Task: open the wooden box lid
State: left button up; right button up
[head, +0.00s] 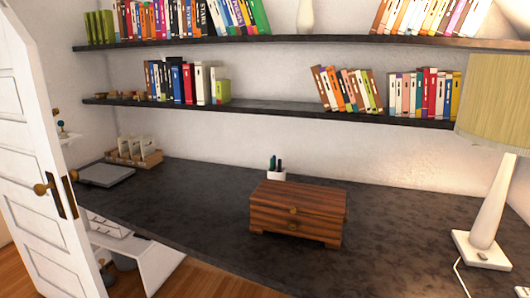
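The wooden box (296,218) stands on the dark desk top, a little right of the picture's middle. Neither of my grippers shows in the head view, so nothing is seen touching the box.
The dark desk (200,215) is mostly clear around the box. A pen holder (276,174) stands behind it. A lamp (487,225) stands at the right. A closed laptop (106,174) lies at the left. Bookshelves (270,106) hang above, and a white door (35,150) stands at left.

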aim_at(294, 197)
jog(key=i+j+u, duration=0.25)
jog(key=i, duration=0.15)
jog(key=i+u, duration=0.2)
jog(key=i, duration=0.2)
